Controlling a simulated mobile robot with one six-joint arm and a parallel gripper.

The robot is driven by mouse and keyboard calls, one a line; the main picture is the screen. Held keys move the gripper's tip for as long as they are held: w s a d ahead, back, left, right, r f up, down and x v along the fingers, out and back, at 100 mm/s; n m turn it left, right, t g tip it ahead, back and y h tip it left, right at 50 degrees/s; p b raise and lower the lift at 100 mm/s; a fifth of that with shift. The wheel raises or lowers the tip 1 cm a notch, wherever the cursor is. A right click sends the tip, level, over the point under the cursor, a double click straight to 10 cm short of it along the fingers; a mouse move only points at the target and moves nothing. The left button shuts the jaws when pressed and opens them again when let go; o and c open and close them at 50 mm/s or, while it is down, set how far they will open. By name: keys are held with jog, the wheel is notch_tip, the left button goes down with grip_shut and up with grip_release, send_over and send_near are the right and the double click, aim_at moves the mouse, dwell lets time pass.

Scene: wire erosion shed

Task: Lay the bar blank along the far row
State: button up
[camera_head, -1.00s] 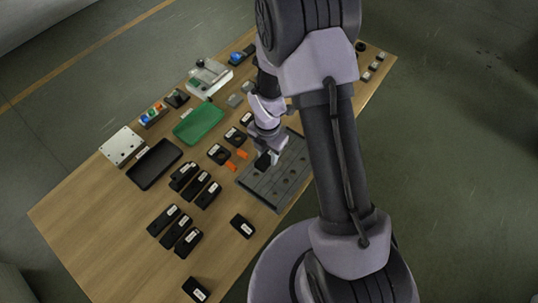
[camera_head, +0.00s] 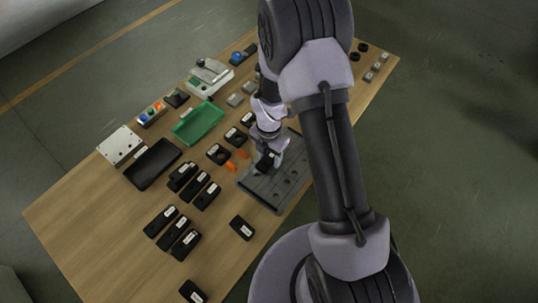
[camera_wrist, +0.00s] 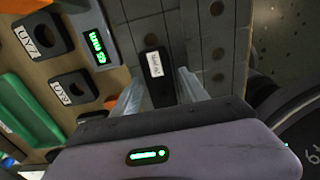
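The bar blank (camera_wrist: 157,75), black with a white label, lies on the grey slotted fixture plate (camera_wrist: 205,25) with round holes. In the head view the plate (camera_head: 262,196) is near the table's right edge, and the bar shows as a dark end under my gripper (camera_head: 268,160). In the wrist view my gripper (camera_wrist: 160,82) has one finger on each side of the bar, with narrow gaps visible, so it looks open around it. The bar's near end is hidden by the gripper body. I cannot tell which row it lies in.
Black labelled blocks (camera_head: 218,154) and orange pieces (camera_head: 231,166) sit left of the plate. A green tray (camera_head: 198,123), a black tray (camera_head: 153,164) and several black labelled bars (camera_head: 207,196) stand further left. A device with a green readout (camera_wrist: 92,45) borders the plate.

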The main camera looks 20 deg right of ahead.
notch_tip(320, 180, up, 13)
jog(key=p, duration=0.5)
notch_tip(320, 180, up, 15)
jog(key=m+t, duration=0.2)
jog(key=m, duration=0.8)
send_over(269, 158)
jog(key=s+a, duration=0.1)
jog(key=s, duration=0.3)
jog(key=s+a+r+m+t+y, duration=0.1)
jog(key=s+r+m+t, duration=0.1)
jog(key=s+r+m, duration=0.4)
jog(key=s+a+r+m+t+y, duration=0.1)
jog(key=s+a+r+m, duration=0.1)
jog(key=s+r+m, duration=0.4)
jog(key=s+m, duration=0.3)
jog(key=m, duration=0.4)
jog(key=shift+m+t, duration=0.3)
jog(key=shift+t, duration=0.1)
jog(key=shift+f+b, duration=2.95)
jog(key=shift+b, duration=0.2)
